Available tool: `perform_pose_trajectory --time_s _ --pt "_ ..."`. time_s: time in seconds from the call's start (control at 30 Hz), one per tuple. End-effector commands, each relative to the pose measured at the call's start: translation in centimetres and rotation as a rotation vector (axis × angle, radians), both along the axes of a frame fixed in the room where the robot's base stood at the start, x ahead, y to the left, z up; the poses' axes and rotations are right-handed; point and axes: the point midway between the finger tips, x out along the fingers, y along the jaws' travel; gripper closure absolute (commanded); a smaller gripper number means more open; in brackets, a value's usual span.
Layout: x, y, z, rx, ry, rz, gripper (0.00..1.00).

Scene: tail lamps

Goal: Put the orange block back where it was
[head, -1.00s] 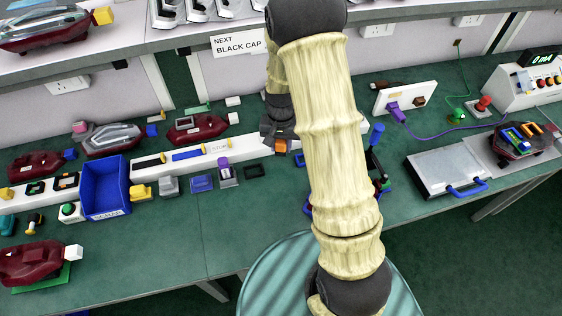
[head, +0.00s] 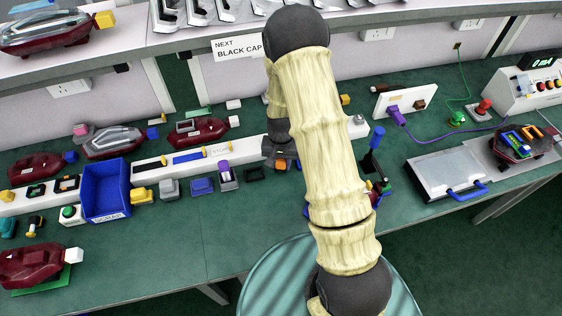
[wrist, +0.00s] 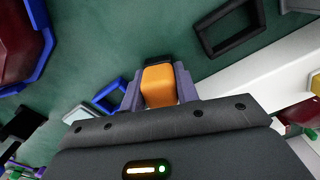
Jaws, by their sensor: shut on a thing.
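The orange block (wrist: 159,84) is between the two fingers of my gripper (wrist: 158,92) in the wrist view. My gripper is shut on it, with a finger on each side. A dark piece (wrist: 158,60) shows at the block's far end; I cannot tell whether it belongs to the block. In the head view my gripper (head: 280,163) is left of my forearm, near the front edge of the white strip, and only a little orange shows. Whether the block touches the bench is unclear.
An empty black frame (wrist: 230,28) lies close by, and a blue frame (wrist: 109,96) is beside the left finger. The long white strip (head: 240,153) runs behind. A blue bin (head: 105,192) stands at left. Green bench (head: 240,215) is clear in front.

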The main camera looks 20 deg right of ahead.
Motion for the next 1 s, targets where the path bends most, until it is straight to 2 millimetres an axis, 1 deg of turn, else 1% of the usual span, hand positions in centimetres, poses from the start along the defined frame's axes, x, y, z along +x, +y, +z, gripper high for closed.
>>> perform_pose_trajectory --time_s 0.13,0.27,0.3,0.37,0.4,0.63,0.77,0.87,1.0 --pt "0.0 0.0 0.0 0.0 -0.001 0.0 0.91" --pt "0.0 0.0 -0.4 0.0 0.0 0.0 0.91" --pt "0.0 0.0 -0.2 0.0 0.0 0.0 0.61" --pt "0.0 0.0 -0.2 0.0 0.0 0.0 0.5" --pt "0.0 0.0 -0.2 0.0 0.0 0.0 0.48" --pt "0.0 0.0 -0.2 0.0 -0.001 0.0 0.48" --pt "0.0 0.0 0.3 0.0 -0.001 0.0 0.48" --pt "0.1 0.0 1.1 -0.001 -0.004 0.001 0.48" --pt "0.1 0.0 3.2 0.0 -0.005 0.001 0.48"
